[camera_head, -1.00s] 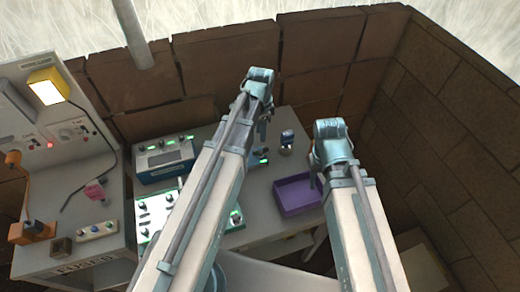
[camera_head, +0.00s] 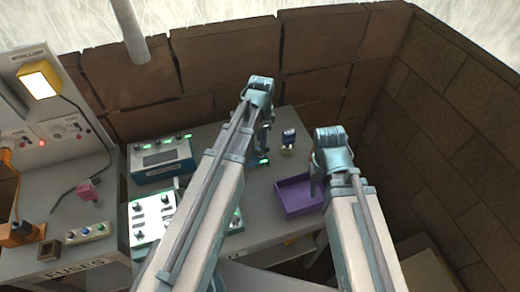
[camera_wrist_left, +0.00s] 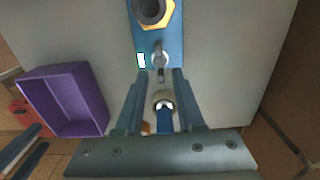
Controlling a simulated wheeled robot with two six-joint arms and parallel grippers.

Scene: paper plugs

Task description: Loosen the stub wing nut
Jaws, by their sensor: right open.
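In the left wrist view, a blue fitting (camera_wrist_left: 172,42) carries a large brass hex nut with a dark pipe mouth (camera_wrist_left: 153,10). Below the nut is a small grey metal piece (camera_wrist_left: 160,60) that looks like the stub wing nut. My left gripper (camera_wrist_left: 159,76) is open, with its fingers either side of the line to this piece and apparently not touching it. In the head view my left gripper (camera_head: 264,148) hangs over the bench, mostly hidden by its arm. My right gripper (camera_head: 317,186) is by the purple bin, and its fingers also show in the left wrist view (camera_wrist_left: 22,150).
The purple bin (camera_head: 293,209) looks empty. Instrument boxes (camera_head: 162,160) and a white panel (camera_head: 151,217) lie left of the left arm. Brick walls bound the bench.

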